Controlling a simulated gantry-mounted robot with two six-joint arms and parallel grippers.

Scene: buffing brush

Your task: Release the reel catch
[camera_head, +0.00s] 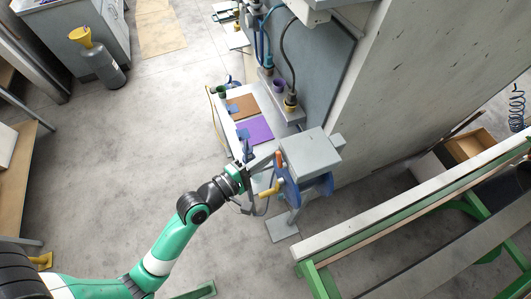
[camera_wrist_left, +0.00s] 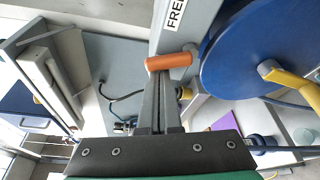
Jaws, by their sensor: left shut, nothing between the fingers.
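The orange catch lever (camera_wrist_left: 168,62) lies across the tips of my left gripper (camera_wrist_left: 160,75) in the left wrist view. I cannot tell whether the fingertips touch it. The fingers are shut with nothing between them. The lever sits beside the blue reel (camera_wrist_left: 235,50), which has a yellow crank handle (camera_wrist_left: 290,86). A label reading "FREE" (camera_wrist_left: 175,14) is partly in view above the lever. In the head view my left gripper (camera_head: 264,163) reaches the left side of the grey reel housing (camera_head: 312,152), close to the orange lever (camera_head: 278,161). My right gripper is not in view.
A bench with a brown panel (camera_head: 243,106) and a purple panel (camera_head: 255,131) stands behind the reel. A grey wall panel with hoses rises beyond it. A green-framed bench (camera_head: 400,205) stands at right. The floor left of the reel is clear.

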